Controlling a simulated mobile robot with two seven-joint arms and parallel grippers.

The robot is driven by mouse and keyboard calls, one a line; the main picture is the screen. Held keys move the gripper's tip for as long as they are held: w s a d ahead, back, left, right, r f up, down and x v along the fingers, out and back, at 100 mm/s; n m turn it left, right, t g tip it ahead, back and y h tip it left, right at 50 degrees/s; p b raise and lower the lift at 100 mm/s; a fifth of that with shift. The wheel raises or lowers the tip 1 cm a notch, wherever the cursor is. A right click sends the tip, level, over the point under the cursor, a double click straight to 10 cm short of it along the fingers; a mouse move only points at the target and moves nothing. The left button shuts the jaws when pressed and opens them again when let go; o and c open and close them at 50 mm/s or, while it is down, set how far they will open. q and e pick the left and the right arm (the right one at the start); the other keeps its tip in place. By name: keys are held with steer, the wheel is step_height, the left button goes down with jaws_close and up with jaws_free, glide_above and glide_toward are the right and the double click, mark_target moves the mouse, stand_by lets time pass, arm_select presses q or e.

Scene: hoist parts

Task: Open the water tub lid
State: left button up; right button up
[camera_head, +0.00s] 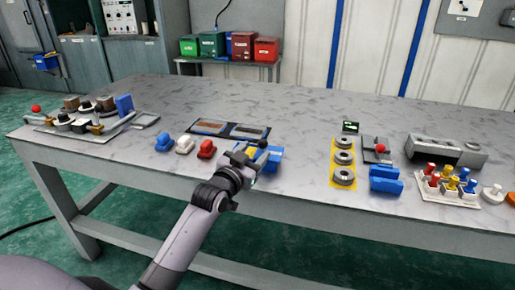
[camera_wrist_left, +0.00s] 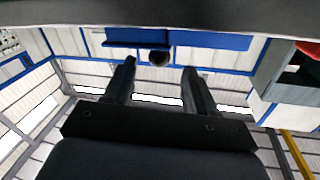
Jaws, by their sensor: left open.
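The blue water tub (camera_head: 270,160) stands near the front edge of the table, partly hidden behind my left gripper. A dark round knob (camera_head: 263,144) shows at its top, beside the fingertips. My left gripper (camera_head: 246,155) is open at the tub's left side. In the left wrist view the tub's blue surface (camera_wrist_left: 220,41) runs along the top. The round knob (camera_wrist_left: 159,58) appears between the two open fingertips (camera_wrist_left: 158,68), with gaps on both sides. I cannot tell how far the knob is in depth. My right gripper is not in view.
Blue, white and red small blocks (camera_head: 185,145) lie left of the gripper. A yellow strip with grey rings (camera_head: 343,160) and a blue block (camera_head: 385,180) stand to the right. The table's back (camera_head: 300,105) is clear.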

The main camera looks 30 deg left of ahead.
arm_select(q)
steer(key=shift+s, duration=1.15)
steer(key=shift+s+d, duration=0.1)
steer(key=shift+s, duration=0.7)
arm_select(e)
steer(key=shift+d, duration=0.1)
